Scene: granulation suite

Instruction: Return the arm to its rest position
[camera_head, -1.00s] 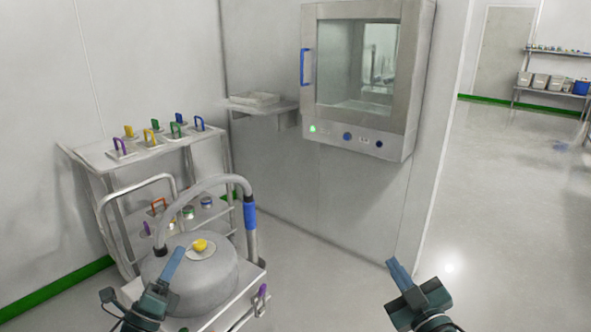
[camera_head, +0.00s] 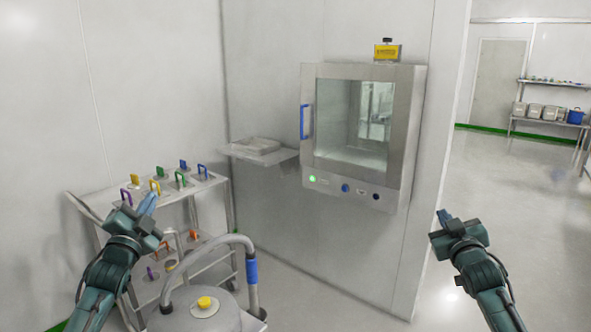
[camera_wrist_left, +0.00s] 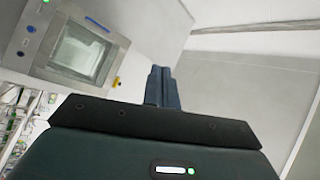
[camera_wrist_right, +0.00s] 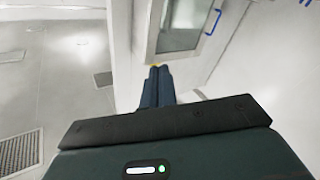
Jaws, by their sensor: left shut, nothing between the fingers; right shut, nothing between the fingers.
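My left gripper (camera_head: 147,204) is shut and empty, raised in front of the shelf cart at the left of the head view. In the left wrist view its fingers (camera_wrist_left: 162,88) are together with nothing between them. My right gripper (camera_head: 443,216) is shut and empty, held up in free space right of the wall cabinet. In the right wrist view its fingers (camera_wrist_right: 158,86) are together and bare. Both forearms point upward and forward.
A cart (camera_head: 88,204) with several coloured-handled items stands left. A round grey vessel (camera_head: 205,318) with a yellow knob and curved hose is below, near the left arm. A windowed wall cabinet (camera_head: 400,150) and small shelf (camera_head: 285,158) are ahead. Floor is clear at right.

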